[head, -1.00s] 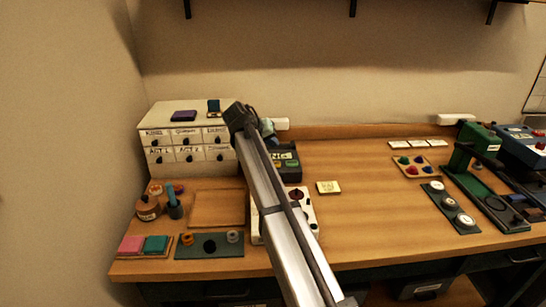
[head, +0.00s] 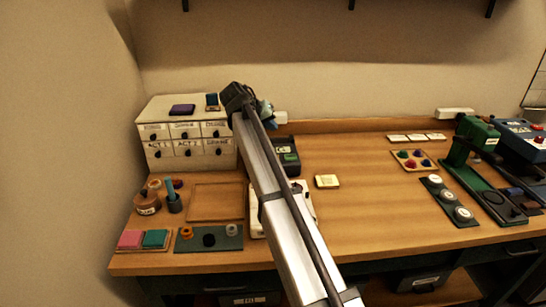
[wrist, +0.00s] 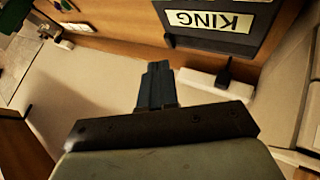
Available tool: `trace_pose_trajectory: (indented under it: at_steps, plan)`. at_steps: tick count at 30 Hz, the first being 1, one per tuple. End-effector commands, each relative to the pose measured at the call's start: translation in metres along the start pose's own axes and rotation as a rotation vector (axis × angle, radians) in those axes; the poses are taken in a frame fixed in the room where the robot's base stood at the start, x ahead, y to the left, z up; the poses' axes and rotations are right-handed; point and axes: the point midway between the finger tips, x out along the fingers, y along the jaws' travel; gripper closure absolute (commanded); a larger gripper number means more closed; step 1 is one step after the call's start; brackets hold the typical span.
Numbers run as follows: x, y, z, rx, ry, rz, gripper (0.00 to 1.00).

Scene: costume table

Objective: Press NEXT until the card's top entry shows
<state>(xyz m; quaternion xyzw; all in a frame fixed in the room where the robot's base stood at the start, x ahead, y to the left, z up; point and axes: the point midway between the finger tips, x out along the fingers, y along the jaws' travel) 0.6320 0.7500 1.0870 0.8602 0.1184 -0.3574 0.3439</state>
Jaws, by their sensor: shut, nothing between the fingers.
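A dark box (head: 290,168) with green on its front stands behind my arm on the table, partly hidden. In the wrist view a dark panel (wrist: 262,42) carries a pale label (wrist: 210,20) reading KING, upside down in the picture. My gripper (wrist: 158,66) is shut and empty, with its fingertips apart from the label in the picture. In the head view its end is mostly hidden behind my arm. A small yellow card (head: 327,181) lies on the table right of the box; its writing is too small to read. I cannot make out a button marked NEXT.
A white drawer cabinet (head: 187,149) stands at the left, with a wooden tray (head: 216,202) in front. A white panel (head: 300,196) lies partly under my arm. A green-based press (head: 476,185) and round white buttons (head: 448,198) are at the right. The table's centre right is clear.

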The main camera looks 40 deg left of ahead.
Motion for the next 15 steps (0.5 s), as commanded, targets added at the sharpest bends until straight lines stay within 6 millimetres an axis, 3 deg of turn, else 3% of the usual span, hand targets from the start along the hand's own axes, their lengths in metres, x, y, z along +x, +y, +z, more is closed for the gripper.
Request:
trace_pose_trajectory:
  at_steps: [15]
  plan:
    - [0.0072,-0.0052,0.0059,0.000,-0.002,0.000,1.00]
